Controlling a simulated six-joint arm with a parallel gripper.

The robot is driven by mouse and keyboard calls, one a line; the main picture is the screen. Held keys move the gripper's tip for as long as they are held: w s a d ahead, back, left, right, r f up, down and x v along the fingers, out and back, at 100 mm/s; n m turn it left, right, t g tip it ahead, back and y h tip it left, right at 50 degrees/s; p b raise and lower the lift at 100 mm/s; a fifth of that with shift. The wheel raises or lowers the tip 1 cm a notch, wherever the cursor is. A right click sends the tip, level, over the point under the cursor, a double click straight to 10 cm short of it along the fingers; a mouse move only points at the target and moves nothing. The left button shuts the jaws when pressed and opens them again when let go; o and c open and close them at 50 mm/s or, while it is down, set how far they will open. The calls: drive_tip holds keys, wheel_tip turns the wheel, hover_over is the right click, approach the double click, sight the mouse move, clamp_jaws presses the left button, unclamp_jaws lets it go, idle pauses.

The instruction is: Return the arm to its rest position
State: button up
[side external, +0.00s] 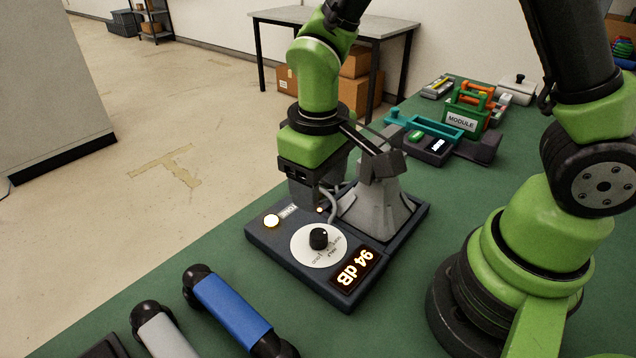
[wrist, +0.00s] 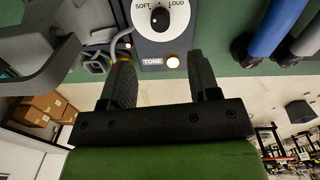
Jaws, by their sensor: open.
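My gripper (wrist: 162,85) is open and empty in the wrist view, its two dark fingers apart. In the side external view my green arm hangs over the far side of a dark control box (side external: 262,236), partly in front of a grey horn-shaped stand (side external: 378,215). The box carries a dial with a black knob (side external: 318,238), a lit round button (side external: 271,221) and a display (side external: 354,270) reading 94 dB. In the wrist view the knob (wrist: 160,18) and the lit button (wrist: 173,62) lie ahead of the fingers. I cannot tell whether the fingers touch the box.
A blue handset (side external: 232,308) and a grey handset (side external: 163,333) lie at the front of the green table. A teal-handled device (side external: 425,125) and a green MODULE case (side external: 465,118) stand farther back. Open floor lies to the left.

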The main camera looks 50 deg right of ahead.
drive_tip(key=s+d+r+m+t+y, duration=0.1)
drive_tip(key=s+d+r+m+t, duration=0.1)
drive_tip(key=s+r, duration=0.3)
drive_tip(key=s+d+r+m+t+y, duration=0.1)
drive_tip(key=s+r+t, duration=0.4)
drive_tip(key=r, duration=0.7)
drive_tip(key=shift+s+d+m, duration=0.7)
drive_tip(key=shift+d+m, duration=0.2)
drive_tip(key=shift+m, duration=0.2)
drive_tip(key=shift+r, duration=0.1)
